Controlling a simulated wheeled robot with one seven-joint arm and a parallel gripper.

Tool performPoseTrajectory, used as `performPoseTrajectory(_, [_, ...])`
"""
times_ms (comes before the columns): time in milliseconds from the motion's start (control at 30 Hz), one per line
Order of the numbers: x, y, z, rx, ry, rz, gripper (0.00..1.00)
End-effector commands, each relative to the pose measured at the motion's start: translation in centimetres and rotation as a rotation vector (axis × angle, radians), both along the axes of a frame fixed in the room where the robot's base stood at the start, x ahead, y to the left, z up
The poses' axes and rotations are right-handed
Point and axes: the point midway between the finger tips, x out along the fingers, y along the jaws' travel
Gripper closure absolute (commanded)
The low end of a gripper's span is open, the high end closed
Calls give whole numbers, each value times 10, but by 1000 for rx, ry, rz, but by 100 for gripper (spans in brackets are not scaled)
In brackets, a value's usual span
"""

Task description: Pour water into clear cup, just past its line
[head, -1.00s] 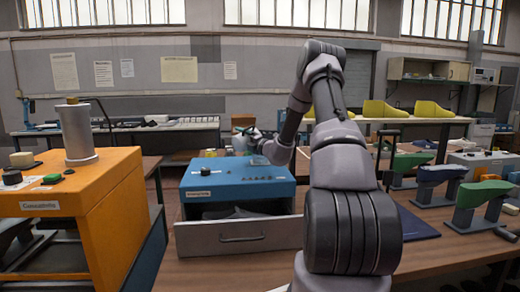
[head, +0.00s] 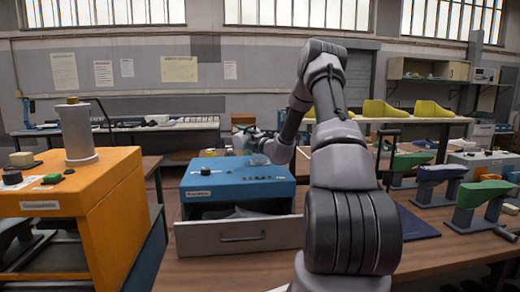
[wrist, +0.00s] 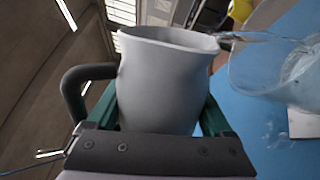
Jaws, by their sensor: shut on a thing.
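My gripper (wrist: 160,112) has green fingers and is shut on a pale grey jug (wrist: 165,70) with a dark handle. The jug's spout side faces the clear cup (wrist: 262,72) at the right of the wrist view. A clear stream of water (wrist: 262,38) runs from the spout over the cup. Some water shows inside the cup; I cannot make out its line or the exact level. In the head view the cup (head: 258,159) stands on top of the blue box (head: 212,178), and the gripper and jug, small and partly hidden by my arm, are just above it.
Drops (wrist: 280,136) lie on the blue top near the cup. An open drawer (head: 235,237) juts from the box's front. An orange machine (head: 95,215) stands at left. Shoe lasts on stands (head: 470,205) and a dark blue mat (head: 415,224) are at right.

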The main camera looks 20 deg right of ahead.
Motion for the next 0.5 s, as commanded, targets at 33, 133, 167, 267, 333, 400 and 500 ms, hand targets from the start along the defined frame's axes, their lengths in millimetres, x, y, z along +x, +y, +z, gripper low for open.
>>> performPoseTrajectory(33, [0,0,1,3,0,0,87])
performPoseTrajectory(133, [0,0,1,9,2,0,87])
performPoseTrajectory(167, [0,0,1,10,2,1,87])
performPoseTrajectory(267, [0,0,2,16,5,0,87])
performPoseTrajectory(333, [1,-1,2,20,6,0,87])
performPoseTrajectory(400, [1,-1,2,26,8,0,87])
performPoseTrajectory(500, [0,0,3,33,10,0,87])
